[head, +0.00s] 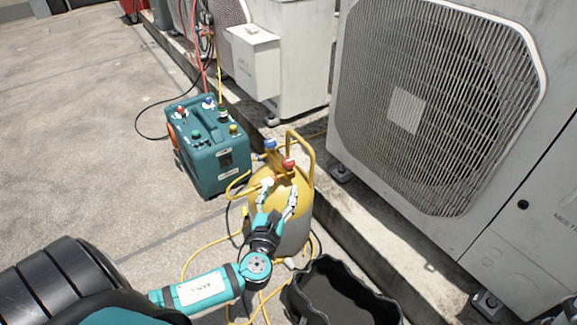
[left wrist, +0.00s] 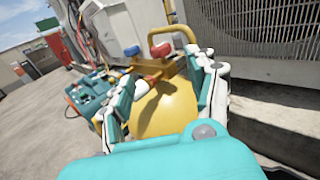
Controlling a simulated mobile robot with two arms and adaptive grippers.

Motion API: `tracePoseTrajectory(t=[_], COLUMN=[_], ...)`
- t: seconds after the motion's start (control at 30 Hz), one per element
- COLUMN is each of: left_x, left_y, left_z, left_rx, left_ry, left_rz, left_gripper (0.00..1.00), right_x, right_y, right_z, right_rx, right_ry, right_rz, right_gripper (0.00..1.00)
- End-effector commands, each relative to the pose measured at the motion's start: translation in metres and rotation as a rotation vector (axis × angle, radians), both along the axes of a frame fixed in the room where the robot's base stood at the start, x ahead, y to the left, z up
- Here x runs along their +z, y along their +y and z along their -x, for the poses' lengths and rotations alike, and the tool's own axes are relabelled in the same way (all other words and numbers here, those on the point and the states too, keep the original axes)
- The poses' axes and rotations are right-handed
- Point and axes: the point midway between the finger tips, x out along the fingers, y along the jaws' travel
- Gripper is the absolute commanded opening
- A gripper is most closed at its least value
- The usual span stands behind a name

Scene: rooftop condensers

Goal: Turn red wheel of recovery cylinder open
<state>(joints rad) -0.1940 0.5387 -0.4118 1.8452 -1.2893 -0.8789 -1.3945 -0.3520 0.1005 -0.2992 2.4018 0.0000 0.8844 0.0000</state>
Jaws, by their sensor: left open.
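The recovery cylinder (head: 300,208) is yellow on top and grey below, and stands upright on the ground beside the concrete ledge. Its red wheel (head: 289,163) is at the top beside a blue wheel (head: 270,145), under a yellow handle frame. My left gripper (head: 278,197) is open in front of the cylinder's shoulder, below the red wheel. In the left wrist view the red wheel (left wrist: 161,50) shows beyond and between the open fingers, and the yellow dome (left wrist: 167,108) fills the space between them. I cannot see my right gripper.
A teal recovery machine (head: 210,150) with hoses stands left of the cylinder. A large condenser (head: 440,110) stands on the ledge at right. A black open bin (head: 335,290) is in front of the cylinder. Yellow hoses (head: 196,250) lie around its base. The pavement at left is clear.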

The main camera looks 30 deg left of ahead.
Motion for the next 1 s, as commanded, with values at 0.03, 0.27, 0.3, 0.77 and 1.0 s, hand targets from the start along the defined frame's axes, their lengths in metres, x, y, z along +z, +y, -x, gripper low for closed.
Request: tracePoseTrajectory(t=[0.03,0.27,0.3,0.77,1.0], left_x=[-0.001,-0.002,-0.002,-0.001,-0.001], left_y=[0.005,0.023,0.026,0.046,0.046], left_z=[-0.012,-0.059,-0.067,-0.116,-0.117], left_rx=[0.001,0.001,0.001,-0.001,-0.001], left_ry=[-0.005,-0.004,-0.004,0.001,0.001], left_rz=[-0.001,0.001,0.001,0.004,0.004], left_gripper=[0.58,0.58,0.58,0.58,0.58], right_x=[-0.005,-0.019,-0.021,-0.025,-0.024], right_y=[-0.001,-0.001,-0.001,0.001,0.001], right_z=[0.004,0.003,0.003,-0.001,0.0], right_rx=[0.002,0.001,0.001,0.0,0.0], right_ry=[-0.02,-0.017,-0.016,-0.042,-0.043], right_rz=[-0.007,-0.006,-0.005,0.0,0.0], right_gripper=[0.58,0.58,0.58,0.58,0.58])
